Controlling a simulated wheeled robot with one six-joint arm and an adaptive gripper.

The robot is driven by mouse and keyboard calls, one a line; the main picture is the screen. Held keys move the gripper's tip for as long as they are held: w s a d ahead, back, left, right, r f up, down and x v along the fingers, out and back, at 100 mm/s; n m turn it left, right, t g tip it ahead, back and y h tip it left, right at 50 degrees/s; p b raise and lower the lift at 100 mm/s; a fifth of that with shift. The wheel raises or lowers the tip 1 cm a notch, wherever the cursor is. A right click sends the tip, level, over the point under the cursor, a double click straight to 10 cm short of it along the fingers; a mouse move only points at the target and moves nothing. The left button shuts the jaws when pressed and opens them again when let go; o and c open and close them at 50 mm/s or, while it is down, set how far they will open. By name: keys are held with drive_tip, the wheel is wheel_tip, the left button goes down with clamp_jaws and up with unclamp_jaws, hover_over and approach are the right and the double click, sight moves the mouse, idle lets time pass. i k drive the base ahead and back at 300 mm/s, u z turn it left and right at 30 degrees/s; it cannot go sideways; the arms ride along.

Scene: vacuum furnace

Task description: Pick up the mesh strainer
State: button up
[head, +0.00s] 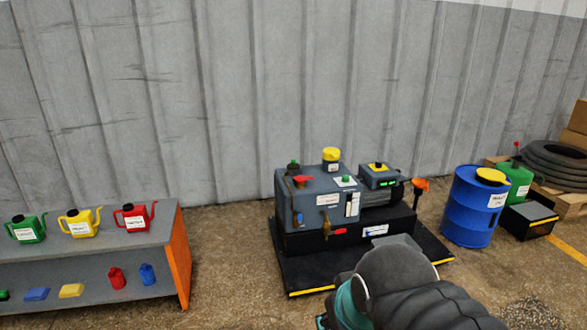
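I cannot make out a mesh strainer for certain in the head view. A small orange funnel-shaped thing (419,185) stands at the right side of the grey pump machine (320,212); whether it holds a mesh is too small to tell. My arm reaches in from the bottom, dark with a teal joint cover, in front of the machine's black base tray (300,273). My gripper is not visible, so its opening and anything in it are hidden.
A grey shelf (100,252) with orange end holds green (27,229), yellow (80,222) and red (134,217) cans, with small coloured items below. At right stand a blue drum (468,215), a green can (518,183) and tires (557,165). Floor between shelf and machine is clear.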

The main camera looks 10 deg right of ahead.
sight(292, 166)
drive_tip(key=z, duration=0.05)
drive_tip(key=i, duration=2)
drive_tip(key=u, duration=0.05)
